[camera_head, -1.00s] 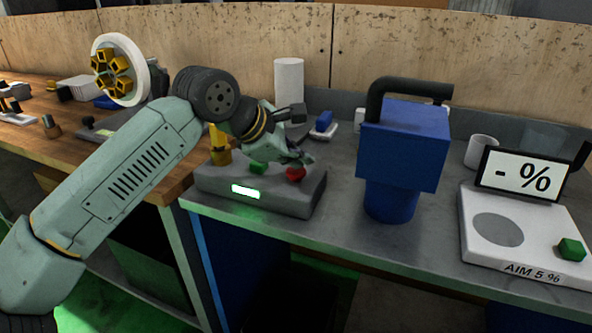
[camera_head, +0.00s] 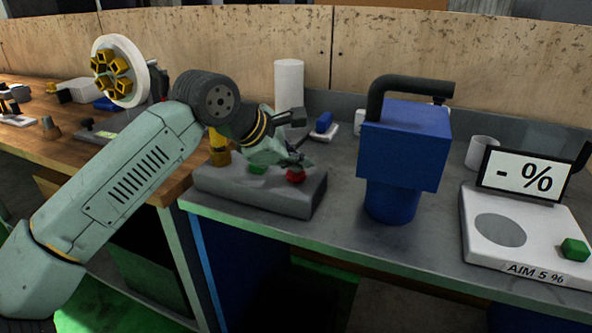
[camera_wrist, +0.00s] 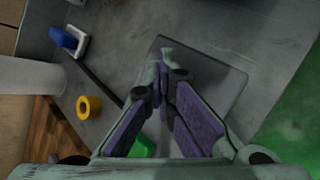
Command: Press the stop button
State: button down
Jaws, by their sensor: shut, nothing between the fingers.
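A grey control box (camera_head: 233,186) sits on the grey bench near its left end, with a red button (camera_head: 296,176) on the right of its top and a green button (camera_head: 257,168) to the left. In the wrist view my shut fingers (camera_wrist: 166,55) point over the box (camera_wrist: 218,83) and hide the red button. The green button (camera_wrist: 143,146) shows beside the fingers.
A yellow cylinder (camera_head: 219,152) stands behind the box's left end. A blue machine (camera_head: 402,150) with a black handle stands to the right. A white scale (camera_head: 478,205) with a display is farther right. A white cylinder (camera_head: 288,83) stands behind.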

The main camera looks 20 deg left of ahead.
aim_at(298, 175)
jog(key=shift+r+p, duration=0.45)
jog(key=shift+r, duration=0.5)
notch_tip(298, 175, up, 5)
jog(key=p, duration=0.2)
jog(key=shift+p, duration=0.3)
dwell(0.6)
